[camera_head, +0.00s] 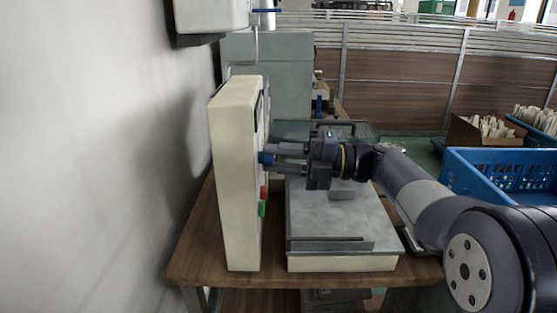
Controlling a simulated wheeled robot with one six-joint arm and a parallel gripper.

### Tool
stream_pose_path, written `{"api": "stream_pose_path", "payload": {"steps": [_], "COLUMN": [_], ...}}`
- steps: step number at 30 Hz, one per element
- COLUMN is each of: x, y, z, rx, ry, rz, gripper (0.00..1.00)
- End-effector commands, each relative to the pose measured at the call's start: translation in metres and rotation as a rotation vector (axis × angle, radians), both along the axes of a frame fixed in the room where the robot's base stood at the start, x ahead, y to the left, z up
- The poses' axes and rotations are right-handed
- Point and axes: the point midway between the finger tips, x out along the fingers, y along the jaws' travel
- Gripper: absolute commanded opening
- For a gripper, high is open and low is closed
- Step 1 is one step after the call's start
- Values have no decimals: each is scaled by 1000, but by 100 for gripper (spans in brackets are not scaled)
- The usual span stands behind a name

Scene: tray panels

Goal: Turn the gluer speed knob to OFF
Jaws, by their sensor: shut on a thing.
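The gluer control box (236,180) is a tall cream panel standing on the wooden table at the left, seen nearly edge-on. A red button (264,192) and a green button (262,209) show below the knob. The panel's markings and the knob's pointer are hidden by the steep viewing angle, so its setting cannot be read.
A grey machine bed (335,222) lies under my arm on the wooden table (195,250). A grey cabinet (268,70) stands behind. A blue crate (500,180) and a cardboard box (484,130) are at the right. A white wall closes the left side.

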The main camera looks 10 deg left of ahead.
Motion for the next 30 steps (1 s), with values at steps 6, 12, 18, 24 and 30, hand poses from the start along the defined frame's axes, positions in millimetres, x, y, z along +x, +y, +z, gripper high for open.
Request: {"api": "stream_pose_path", "payload": {"steps": [6, 12, 18, 24, 30], "x": [0, 0, 0, 3, 11], "y": [0, 0, 0, -10, -46], "z": [-1, -1, 0, 0, -1], "rx": [-2, -1, -1, -1, 0], "ry": [1, 1, 1, 1, 1], "rz": [1, 1, 0, -1, -5], "gripper": [29, 46, 49, 49, 49]}}
